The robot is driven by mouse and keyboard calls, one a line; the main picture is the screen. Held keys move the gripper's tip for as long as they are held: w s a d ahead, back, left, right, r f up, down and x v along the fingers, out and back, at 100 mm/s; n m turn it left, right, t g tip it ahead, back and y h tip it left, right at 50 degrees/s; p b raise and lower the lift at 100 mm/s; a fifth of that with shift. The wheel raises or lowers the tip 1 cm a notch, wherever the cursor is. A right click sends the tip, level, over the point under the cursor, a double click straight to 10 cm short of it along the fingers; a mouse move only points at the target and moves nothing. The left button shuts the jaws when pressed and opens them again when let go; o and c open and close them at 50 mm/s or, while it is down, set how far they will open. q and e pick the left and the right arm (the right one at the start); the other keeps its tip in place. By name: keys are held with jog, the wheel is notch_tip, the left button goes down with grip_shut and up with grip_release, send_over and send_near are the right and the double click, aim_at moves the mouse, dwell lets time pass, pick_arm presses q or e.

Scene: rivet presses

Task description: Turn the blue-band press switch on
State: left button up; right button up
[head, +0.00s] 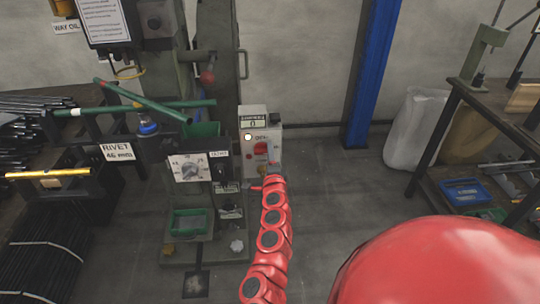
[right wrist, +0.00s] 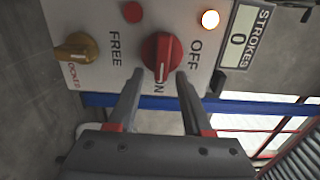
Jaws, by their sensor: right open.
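The press's pale control box (head: 262,128) stands beside the green-grey press in the head view, and its panel (right wrist: 100,65) fills the top of the right wrist view. A blue band is not clearly visible. My left gripper is out of view.
A lit lamp (right wrist: 210,18), a red button (right wrist: 132,12), a yellow knob (right wrist: 75,47) and a STROKES display (right wrist: 237,38) reading 0 surround the switch. A workbench (head: 480,105) stands at right, with clear floor between.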

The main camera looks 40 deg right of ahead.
jog(key=p+v, duration=0.1)
jog(key=v, duration=1.6)
jog(key=shift+s, duration=0.25)
